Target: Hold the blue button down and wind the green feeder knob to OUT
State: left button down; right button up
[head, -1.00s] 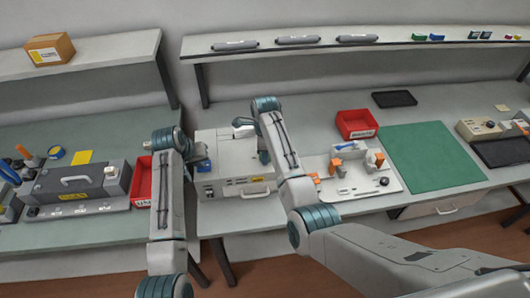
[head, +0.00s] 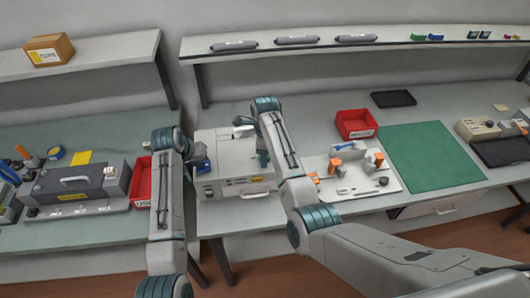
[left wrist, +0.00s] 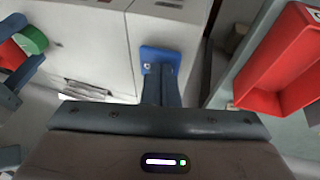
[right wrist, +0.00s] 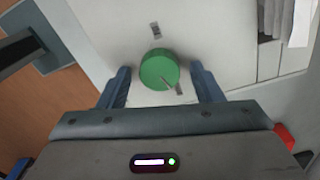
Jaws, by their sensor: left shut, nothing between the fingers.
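The white machine (head: 222,158) stands on the bench in the head view. The blue button (left wrist: 158,56) is a square pad on it in the left wrist view. My left gripper (left wrist: 158,72) is shut and empty, its tips at the button, seemingly touching it. How far the button is pressed I cannot tell. The round green feeder knob (right wrist: 158,68) is on a white face in the right wrist view, with a small dark mark at its lower right. My right gripper (right wrist: 160,76) is open, one finger on each side of the knob, with gaps visible. The knob is hidden in the head view.
A red bin (head: 142,180) stands just left of the machine, close to my left gripper. Another red bin (head: 356,124) and a white fixture board (head: 345,196) lie to the right. A green mat (head: 432,155) is farther right. A grey case (head: 80,184) is on the left bench.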

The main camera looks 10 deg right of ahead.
pick_arm(q)
jog(key=shift+f, duration=0.15)
jog(key=shift+s, duration=0.1)
pick_arm(e)
notch_tip(320, 180, up, 12)
dwell(0.3)
pick_arm(q)
jog(key=shift+r+p, duration=0.3)
jog(key=shift+r, duration=0.9)
notch_tip(320, 180, up, 7)
pick_arm(e)
jog(key=shift+r, duration=0.2)
pick_arm(q)
jog(key=shift+f, duration=0.1)
jog(key=shift+f, duration=0.1)
pick_arm(e)
jog(key=shift+f, duration=0.1)
